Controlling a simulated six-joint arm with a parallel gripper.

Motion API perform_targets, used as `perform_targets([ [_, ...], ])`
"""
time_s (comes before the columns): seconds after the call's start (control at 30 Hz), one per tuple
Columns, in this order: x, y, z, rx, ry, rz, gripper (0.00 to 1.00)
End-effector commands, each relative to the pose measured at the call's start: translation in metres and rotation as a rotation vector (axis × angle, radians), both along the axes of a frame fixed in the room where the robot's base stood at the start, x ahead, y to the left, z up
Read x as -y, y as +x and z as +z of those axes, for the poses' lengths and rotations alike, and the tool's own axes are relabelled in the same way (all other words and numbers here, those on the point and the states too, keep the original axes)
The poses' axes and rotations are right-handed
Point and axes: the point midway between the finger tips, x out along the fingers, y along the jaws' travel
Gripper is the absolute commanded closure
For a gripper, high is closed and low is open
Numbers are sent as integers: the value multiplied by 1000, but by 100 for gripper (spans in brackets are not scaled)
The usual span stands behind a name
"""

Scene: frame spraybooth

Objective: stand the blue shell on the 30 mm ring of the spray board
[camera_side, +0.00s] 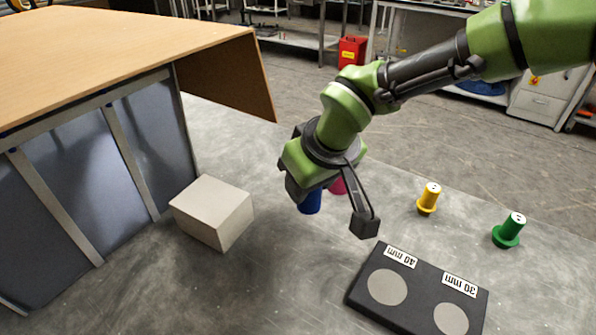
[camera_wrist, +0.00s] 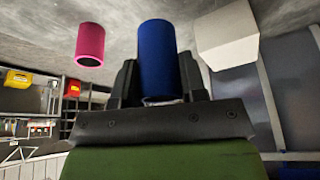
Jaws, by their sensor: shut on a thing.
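The blue shell (camera_side: 310,203) shows below my gripper (camera_side: 302,188) in the side view. In the wrist view the shell (camera_wrist: 160,62) stands between the two dark jaws, which are shut on it. I cannot tell whether the shell touches the table. The black spray board (camera_side: 414,298) lies at the front right of my gripper, apart from it. It has two bare grey discs. The disc by the 30 mm label (camera_side: 451,319) is on the right, and the disc by the 40 mm label (camera_side: 387,287) is on the left.
A pink shell (camera_side: 338,186) stands just behind the blue one, also in the wrist view (camera_wrist: 90,45). A pale block (camera_side: 212,212) lies left, beside a wooden-topped booth (camera_side: 130,50). Yellow (camera_side: 428,197) and green (camera_side: 509,231) pieces stand behind the board.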

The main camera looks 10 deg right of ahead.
Motion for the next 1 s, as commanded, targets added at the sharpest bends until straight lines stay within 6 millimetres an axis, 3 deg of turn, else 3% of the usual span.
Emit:
perform_targets([
  [0.27, 19, -29, -7, 2, -4, -386, 91],
  [0.47, 41, -60, -12, 2, -4, -789, 91],
  [0.8, 111, -141, -11, 4, -7, -1808, 91],
  [1.0, 146, -179, -5, 4, -4, -2243, 91],
])
